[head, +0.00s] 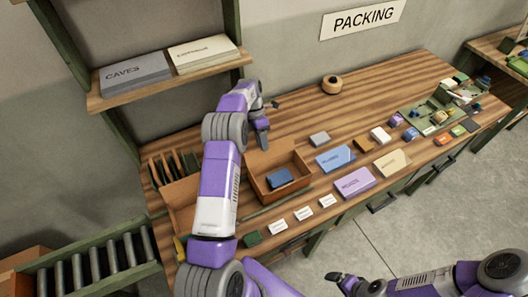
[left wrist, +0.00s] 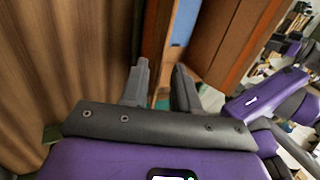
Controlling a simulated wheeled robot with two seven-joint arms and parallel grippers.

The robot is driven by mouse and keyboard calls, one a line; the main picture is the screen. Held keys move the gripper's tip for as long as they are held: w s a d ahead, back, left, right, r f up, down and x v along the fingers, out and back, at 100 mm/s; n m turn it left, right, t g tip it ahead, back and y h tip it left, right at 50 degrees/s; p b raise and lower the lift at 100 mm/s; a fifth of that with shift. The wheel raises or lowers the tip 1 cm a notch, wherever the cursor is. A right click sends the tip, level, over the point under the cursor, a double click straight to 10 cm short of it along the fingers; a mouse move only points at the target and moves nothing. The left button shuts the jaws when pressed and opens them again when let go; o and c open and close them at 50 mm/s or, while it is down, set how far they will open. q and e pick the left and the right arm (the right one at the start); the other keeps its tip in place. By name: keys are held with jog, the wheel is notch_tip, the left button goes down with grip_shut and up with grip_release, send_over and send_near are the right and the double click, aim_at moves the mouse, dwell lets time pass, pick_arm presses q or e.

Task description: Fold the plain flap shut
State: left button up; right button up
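An open brown box (head: 298,184) stands on the wooden bench with a dark blue item (head: 280,178) lying inside. A plain brown flap (head: 268,156) rises at the box's far side, not folded over the opening. In the left wrist view the gripper (left wrist: 160,84) points at the box's brown edge, with a blue patch (left wrist: 185,22) beyond; contact cannot be told. My right gripper (head: 345,283) is low at the bottom, away from the box, its finger gap unclear.
Blue, purple and cream packs (head: 355,183) lie right of the box. White cards (head: 303,213) lie along the front edge. A tape roll (head: 332,84) sits at the back. A brown panel (head: 180,195) is partly behind my left arm. The back middle of the bench is clear.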

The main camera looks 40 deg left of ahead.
aim_at(270, 151)
pick_arm(q)
jog(key=x, duration=0.5)
jog(key=shift+c, duration=0.2)
grip_shut()
